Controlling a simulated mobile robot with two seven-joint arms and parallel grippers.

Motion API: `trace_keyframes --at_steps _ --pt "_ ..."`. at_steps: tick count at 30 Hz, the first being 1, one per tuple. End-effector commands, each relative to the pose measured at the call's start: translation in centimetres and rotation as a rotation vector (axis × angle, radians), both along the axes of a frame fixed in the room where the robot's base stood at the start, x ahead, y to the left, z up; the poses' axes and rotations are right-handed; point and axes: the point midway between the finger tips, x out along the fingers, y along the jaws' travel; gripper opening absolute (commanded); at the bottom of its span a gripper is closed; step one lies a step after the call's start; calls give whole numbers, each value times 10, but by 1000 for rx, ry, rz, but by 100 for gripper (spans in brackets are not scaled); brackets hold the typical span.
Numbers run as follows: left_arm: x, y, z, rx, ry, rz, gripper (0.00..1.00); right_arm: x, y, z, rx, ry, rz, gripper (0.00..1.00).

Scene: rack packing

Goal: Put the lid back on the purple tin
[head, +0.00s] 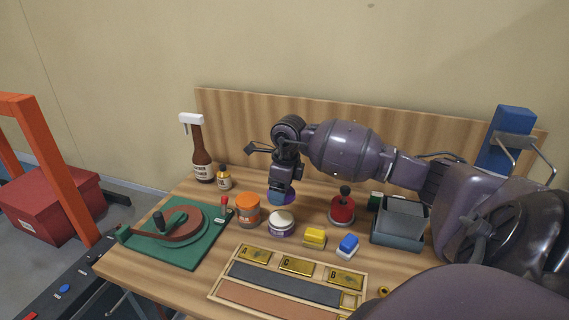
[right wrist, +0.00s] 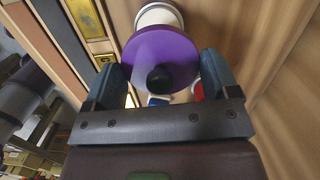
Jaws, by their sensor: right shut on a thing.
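The purple tin (head: 281,229) stands on the table, a short round tin with a purple band and a cream-white top. Its pale body also shows in the right wrist view (right wrist: 157,15), partly hidden behind the lid. The lid (right wrist: 156,48) is a purple disc with a black knob facing the wrist camera. My right gripper (right wrist: 162,78) is shut on the lid, one finger on each side of its rim. In the head view my right gripper (head: 282,188) is just above and behind the tin; the lid appears apart from it. My left gripper is not in view.
An orange-topped jar (head: 247,214) stands close left of the tin. Yellow (head: 315,238) and blue (head: 348,246) blocks, a red knobbed object (head: 342,210) and a grey bin (head: 398,241) are to the right. A wooden tray (head: 218,283) lies in front, a green board (head: 197,252) left.

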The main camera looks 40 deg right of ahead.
Motion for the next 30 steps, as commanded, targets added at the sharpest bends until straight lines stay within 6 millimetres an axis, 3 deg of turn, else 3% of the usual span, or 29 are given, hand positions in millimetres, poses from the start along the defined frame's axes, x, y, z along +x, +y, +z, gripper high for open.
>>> trace_keyframes --at_steps 14,30 --pt "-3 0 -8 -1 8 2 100 -3 3 -20 0 0 5 58" --pt "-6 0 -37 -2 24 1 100 -3 3 -63 -2 1 5 58"
